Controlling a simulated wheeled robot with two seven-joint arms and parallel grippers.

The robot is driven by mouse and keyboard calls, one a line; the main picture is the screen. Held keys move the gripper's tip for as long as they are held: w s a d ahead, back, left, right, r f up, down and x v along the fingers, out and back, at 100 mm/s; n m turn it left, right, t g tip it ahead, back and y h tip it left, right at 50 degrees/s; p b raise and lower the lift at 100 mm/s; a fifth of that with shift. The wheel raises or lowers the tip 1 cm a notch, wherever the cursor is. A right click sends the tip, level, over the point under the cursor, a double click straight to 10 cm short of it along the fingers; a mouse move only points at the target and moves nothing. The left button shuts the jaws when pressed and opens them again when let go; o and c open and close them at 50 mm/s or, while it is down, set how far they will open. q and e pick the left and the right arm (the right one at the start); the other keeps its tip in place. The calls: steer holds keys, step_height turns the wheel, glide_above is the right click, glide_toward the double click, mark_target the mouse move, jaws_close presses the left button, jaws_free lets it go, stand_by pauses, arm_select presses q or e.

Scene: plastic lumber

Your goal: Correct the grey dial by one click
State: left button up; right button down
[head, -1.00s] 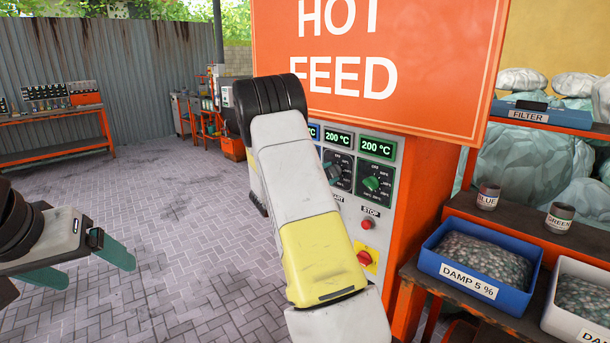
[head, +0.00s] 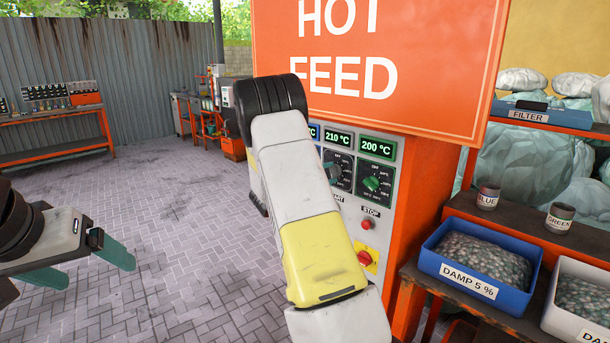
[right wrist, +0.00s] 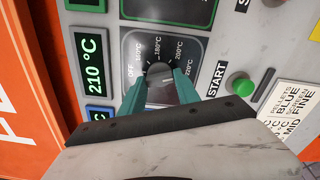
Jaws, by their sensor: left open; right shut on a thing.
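The grey dial (right wrist: 159,71) sits on a dark scale plate marked OFF to 220 °C in the right wrist view. My right gripper (right wrist: 160,80) is shut on it, one teal finger on each side; the fingers hide part of it. In the head view the grey dial (head: 334,171) shows partly beside my right arm, which hides the right gripper. The display (head: 338,138) above the dial reads 210 °C, as it does in the right wrist view (right wrist: 92,63). My left gripper (head: 98,270) is open and empty at the left, away from the panel.
A green dial (head: 371,184) sits close right of the grey one, under a 200 °C display (head: 377,147). Below are a red STOP button (head: 366,225) and a red-yellow switch (head: 365,258). A green START button (right wrist: 240,86) is near my right gripper. Blue bin (head: 425,262) stands right.

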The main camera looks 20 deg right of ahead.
steer(key=c, duration=0.9)
jaws_free()
steer(key=v, duration=0.8)
